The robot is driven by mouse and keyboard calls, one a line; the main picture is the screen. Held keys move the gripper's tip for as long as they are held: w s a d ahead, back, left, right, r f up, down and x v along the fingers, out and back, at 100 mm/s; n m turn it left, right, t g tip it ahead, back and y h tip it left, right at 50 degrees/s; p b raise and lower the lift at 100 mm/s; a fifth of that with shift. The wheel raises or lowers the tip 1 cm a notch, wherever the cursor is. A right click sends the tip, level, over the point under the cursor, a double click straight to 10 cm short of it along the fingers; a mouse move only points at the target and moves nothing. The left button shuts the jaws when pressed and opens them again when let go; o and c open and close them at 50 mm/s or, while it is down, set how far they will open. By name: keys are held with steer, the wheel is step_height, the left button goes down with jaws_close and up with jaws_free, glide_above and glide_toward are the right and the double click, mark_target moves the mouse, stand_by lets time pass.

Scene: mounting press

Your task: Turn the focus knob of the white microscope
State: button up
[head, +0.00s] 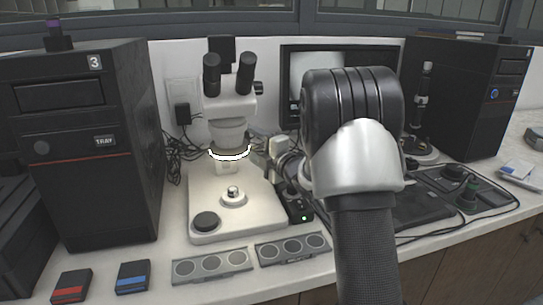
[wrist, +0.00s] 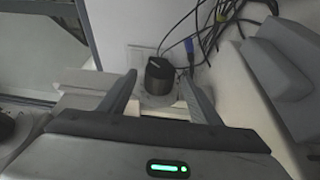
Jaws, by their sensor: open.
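The white microscope (head: 231,215) stands on the bench left of centre in the head view, with black eyepieces and a pale base. A small black knob (head: 258,88) sticks out on the right of its head. In the wrist view a black cylindrical knob (wrist: 160,73) on a pale round mount stands between the fingers; I cannot tell which microscope knob it is. My gripper (wrist: 158,80) is open around this knob's line, with a visible space on both sides.
A black tower (head: 105,150) stands left of the microscope, another (head: 468,95) at far right. A monitor (head: 325,60) stands behind my arm. Loose cables (head: 178,140) lie behind the microscope and also show in the wrist view. Grey three-disc panels (head: 212,265) lie in front.

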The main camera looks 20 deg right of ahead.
steer(key=v, duration=1.5)
